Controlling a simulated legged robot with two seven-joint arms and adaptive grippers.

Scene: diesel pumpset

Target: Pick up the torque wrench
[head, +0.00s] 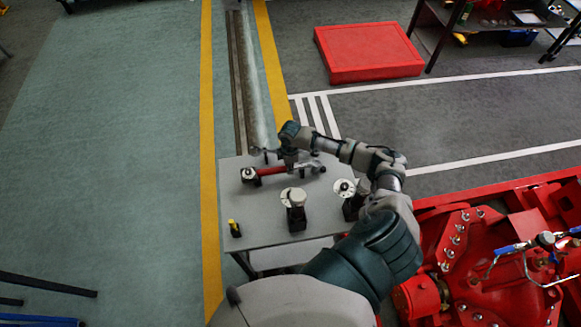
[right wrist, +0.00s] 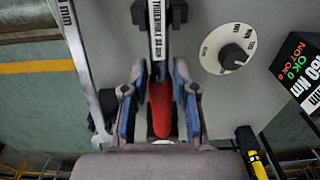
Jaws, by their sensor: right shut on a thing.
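The torque wrench (head: 270,171) has a red grip and a dark, labelled shaft. It lies across the far part of the grey table in the head view. My right gripper (head: 290,160) comes down over it from the right and is shut on it. In the right wrist view the red grip of the wrench (right wrist: 160,108) sits between the blue-sided fingers of my right gripper (right wrist: 161,78). Whether the wrench is clear of the tabletop cannot be told. My left gripper is not in view.
A silver spanner (right wrist: 84,70) lies beside the wrench. Dial devices on black stands (head: 295,207) and a small yellow-and-black item (head: 235,229) stand on the table (head: 262,228). A box with a text label (right wrist: 299,72) is at right in the wrist view. The red pumpset (head: 480,260) borders the right side.

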